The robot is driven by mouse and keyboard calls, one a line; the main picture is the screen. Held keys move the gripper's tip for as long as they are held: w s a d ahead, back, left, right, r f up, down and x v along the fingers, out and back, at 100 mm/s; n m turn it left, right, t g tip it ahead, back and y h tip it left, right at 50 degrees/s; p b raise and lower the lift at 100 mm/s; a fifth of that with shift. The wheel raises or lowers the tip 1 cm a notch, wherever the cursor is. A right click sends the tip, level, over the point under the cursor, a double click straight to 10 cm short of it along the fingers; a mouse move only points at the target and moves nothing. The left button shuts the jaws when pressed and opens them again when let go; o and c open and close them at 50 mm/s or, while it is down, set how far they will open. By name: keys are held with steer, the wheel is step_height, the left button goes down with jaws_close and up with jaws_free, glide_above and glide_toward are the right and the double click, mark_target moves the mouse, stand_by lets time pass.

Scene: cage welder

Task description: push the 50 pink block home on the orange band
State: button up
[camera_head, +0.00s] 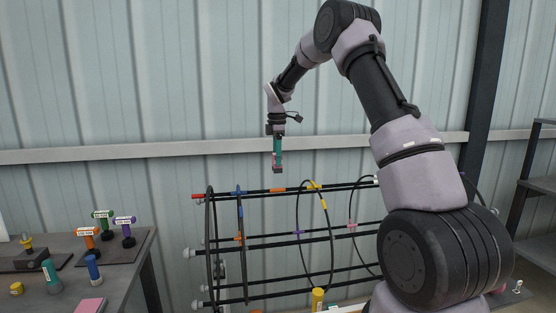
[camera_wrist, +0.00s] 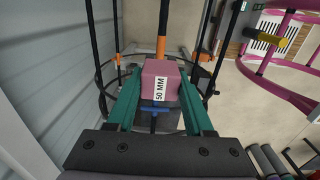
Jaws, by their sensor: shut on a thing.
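The pink block (camera_wrist: 161,80) carries a white "50 MM" label and sits between the green fingers of my gripper (camera_wrist: 160,88), which is shut on it. In the head view my gripper (camera_head: 278,166) points down, with the block (camera_head: 278,170) at its tips above the cage's top rod. The orange band (camera_head: 278,190) is on that rod, below the block with a visible gap. In the wrist view the orange band (camera_wrist: 162,42) shows just beyond the block, in line with it; the rod directly under the block is hidden.
The wire cage (camera_head: 315,236) has black rods, hoops and coloured bands, including a blue one (camera_head: 237,191) left of the orange and a yellow one (camera_head: 315,187) right. A table (camera_head: 125,275) with several labelled tools stands at left. A corrugated wall (camera_head: 150,90) is behind.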

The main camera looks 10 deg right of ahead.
steer(key=shift+f, duration=3.25)
steer(key=shift+f, duration=0.15)
steer(key=shift+f, duration=0.35)
steer(key=shift+f, duration=0.35)
steer(key=shift+f, duration=0.1)
steer(key=o, duration=1.4)
steer(key=shift+c, duration=0.2)
